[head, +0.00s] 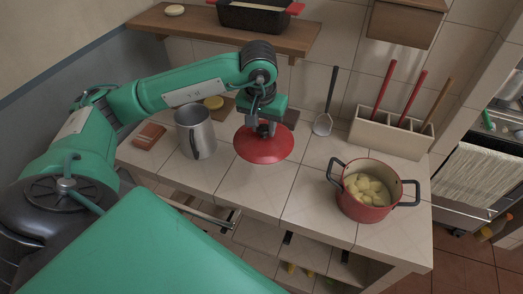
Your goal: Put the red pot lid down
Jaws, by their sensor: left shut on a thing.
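The red pot lid (263,147) is a shallow dome at the middle of the counter. My left gripper (264,129) is above it, pointing down and shut on the lid, with its fingers at the lid's top. The lid's underside is hidden, and I cannot tell whether it touches the counter. The red pot (366,203) with dark handles stands on the counter to the right, open on top, with several pale yellow pieces inside. My right gripper is not in view.
A metal mug (196,133) stands left of the lid, with a brown block (149,136) further left. A utensil holder (388,134) with red-handled tools stands behind the pot. A spatula (323,122) leans on the wall. The tiled counter (307,188) is clear between lid and pot.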

